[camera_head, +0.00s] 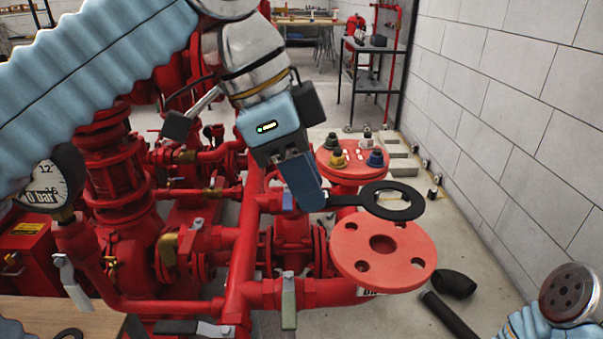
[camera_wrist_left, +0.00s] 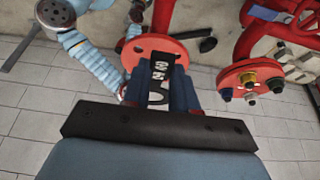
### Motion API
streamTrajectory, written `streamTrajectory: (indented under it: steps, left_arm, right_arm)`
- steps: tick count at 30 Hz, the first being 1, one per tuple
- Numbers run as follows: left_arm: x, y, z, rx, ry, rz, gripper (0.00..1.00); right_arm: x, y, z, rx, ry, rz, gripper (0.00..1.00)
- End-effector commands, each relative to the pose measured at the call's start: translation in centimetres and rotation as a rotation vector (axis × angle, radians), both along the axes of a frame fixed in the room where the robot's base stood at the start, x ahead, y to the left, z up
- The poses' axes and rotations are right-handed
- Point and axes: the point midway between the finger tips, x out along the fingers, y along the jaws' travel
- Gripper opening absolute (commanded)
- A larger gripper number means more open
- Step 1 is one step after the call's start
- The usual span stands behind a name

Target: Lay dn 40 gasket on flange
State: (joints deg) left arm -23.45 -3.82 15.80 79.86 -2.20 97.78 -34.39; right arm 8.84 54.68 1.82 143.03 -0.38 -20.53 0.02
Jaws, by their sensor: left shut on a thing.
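The black gasket (camera_head: 368,197) is a flat ring with a tab. My left gripper (camera_head: 308,190) is shut on the tab, and the ring sticks out to the right. The bare red flange (camera_head: 352,253), with a centre bore and several bolt holes, faces up just below and in front. The gasket appears above its far edge, apart from it. In the left wrist view the gasket tab (camera_wrist_left: 162,66) carries white lettering between the fingers (camera_wrist_left: 160,92). The flange (camera_wrist_left: 188,48) shows behind it, partly hidden. No right gripper shows.
A second red flange (camera_head: 335,158) behind carries several coloured nuts. Red pipes and valves with a gauge (camera_head: 48,188) fill the left. Black pipe pieces (camera_head: 455,283) lie on the floor at right. My right arm's end is lower right.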

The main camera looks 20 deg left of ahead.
Motion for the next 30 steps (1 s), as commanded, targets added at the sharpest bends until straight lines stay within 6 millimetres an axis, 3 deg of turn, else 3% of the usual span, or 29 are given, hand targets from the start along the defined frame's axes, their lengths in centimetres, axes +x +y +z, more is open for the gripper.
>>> streamTrajectory:
  steps: [18, 30]
  left_arm:
    - [0.0, 0.1, -5.5, 0.0, 0.001, 0.001, 0.0]
    - [0.0, 0.1, -5.8, -0.001, 0.001, 0.001, 0.0]
  right_arm:
    - [0.0, -0.2, -4.6, -0.005, -0.002, -0.007, 0.43]
    - [0.1, -0.3, -4.8, -0.006, -0.003, -0.01, 0.43]
